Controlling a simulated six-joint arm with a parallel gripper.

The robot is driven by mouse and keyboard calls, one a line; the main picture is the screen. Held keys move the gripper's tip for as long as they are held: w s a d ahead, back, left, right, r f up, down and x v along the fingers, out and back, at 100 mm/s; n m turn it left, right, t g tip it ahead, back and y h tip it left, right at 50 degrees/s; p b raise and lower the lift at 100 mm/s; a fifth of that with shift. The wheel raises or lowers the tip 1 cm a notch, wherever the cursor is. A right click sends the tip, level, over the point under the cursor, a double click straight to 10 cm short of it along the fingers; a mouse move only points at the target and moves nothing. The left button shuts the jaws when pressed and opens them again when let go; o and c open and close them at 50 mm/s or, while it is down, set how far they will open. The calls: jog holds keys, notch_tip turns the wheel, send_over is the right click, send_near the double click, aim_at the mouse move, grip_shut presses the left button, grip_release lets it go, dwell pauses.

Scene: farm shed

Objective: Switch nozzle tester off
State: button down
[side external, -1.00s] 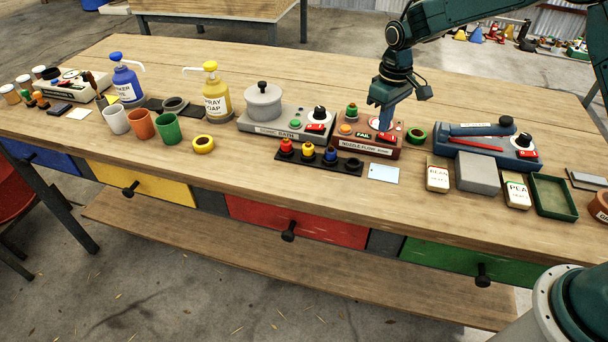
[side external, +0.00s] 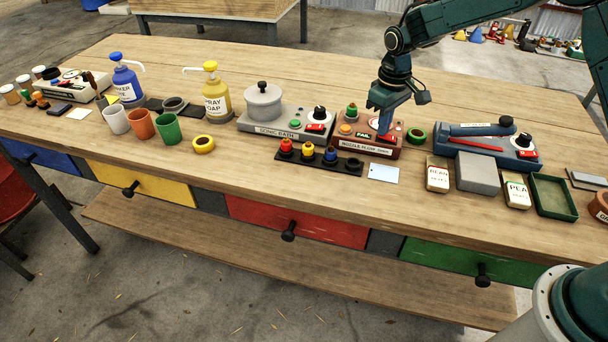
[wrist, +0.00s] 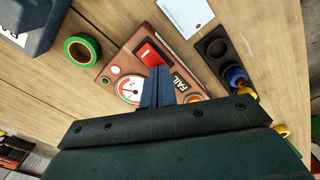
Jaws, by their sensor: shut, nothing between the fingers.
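The nozzle tester (side external: 381,151) is a brown box on the bench, right of centre in the side view. It carries a label strip, a black FAIL plate (wrist: 180,82), a round dial gauge (wrist: 130,90) and an orange button (side external: 346,129). Its red rocker switch (wrist: 150,52) shows in the wrist view near the label edge. My gripper (side external: 384,133) is shut and empty, pointing down over the tester. In the wrist view its blue fingertips (wrist: 159,72) are close beside the red switch. I cannot tell whether they touch it. The fingers hide part of the tester top.
A grey sonic bath (side external: 270,128) stands left of the tester, and a blue device (side external: 480,150) with a red lever stands right. A green tape ring (side external: 416,135) lies close by. A black tray (side external: 290,158) of coloured nozzles and a pale card (side external: 385,175) lie in front.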

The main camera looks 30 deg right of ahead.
jog(key=shift+f, duration=0.35)
jog(key=shift+r, duration=0.1)
dwell(0.3)
jog(key=shift+r, duration=3.45)
